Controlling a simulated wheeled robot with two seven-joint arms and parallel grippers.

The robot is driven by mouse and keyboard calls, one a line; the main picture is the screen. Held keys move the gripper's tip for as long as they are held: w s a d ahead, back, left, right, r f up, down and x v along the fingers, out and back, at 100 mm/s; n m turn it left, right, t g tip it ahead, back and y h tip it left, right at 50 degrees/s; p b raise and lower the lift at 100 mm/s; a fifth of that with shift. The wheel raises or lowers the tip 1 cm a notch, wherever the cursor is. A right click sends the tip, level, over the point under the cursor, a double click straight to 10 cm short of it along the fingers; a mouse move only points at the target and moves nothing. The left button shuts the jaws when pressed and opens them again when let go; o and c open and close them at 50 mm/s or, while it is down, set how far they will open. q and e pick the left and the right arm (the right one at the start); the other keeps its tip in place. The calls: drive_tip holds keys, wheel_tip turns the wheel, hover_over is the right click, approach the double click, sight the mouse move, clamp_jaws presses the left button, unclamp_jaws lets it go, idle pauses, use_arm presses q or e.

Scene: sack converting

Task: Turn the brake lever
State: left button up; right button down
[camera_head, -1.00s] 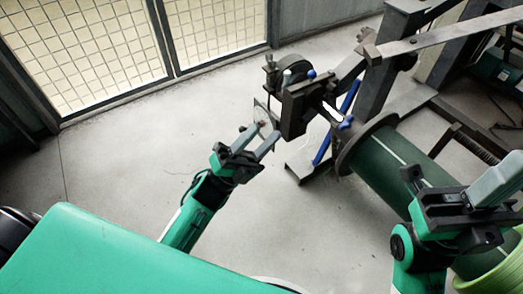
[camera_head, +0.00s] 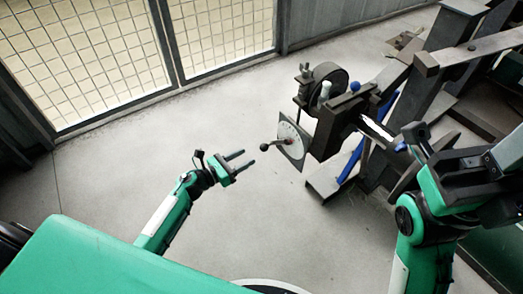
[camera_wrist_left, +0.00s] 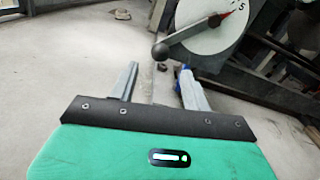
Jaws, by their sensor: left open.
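In the left wrist view the knob appears beyond the fingertips (camera_wrist_left: 160,80). My right gripper (camera_head: 440,140) is at the right; its jaw state is unclear.
The dark machine frame (camera_head: 440,60) with blue handles (camera_head: 352,160) stands behind and right of the dial. Mesh gates (camera_head: 85,60) line the back left. The concrete floor (camera_head: 110,170) left of the dial is clear.

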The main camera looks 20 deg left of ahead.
sight(260, 150)
use_arm(q)
drive_tip(key=b+x, duration=0.1)
drive_tip(key=x, duration=0.7)
drive_tip(key=shift+c, duration=0.5)
drive_tip(key=shift+s, duration=0.1)
clamp_jaws()
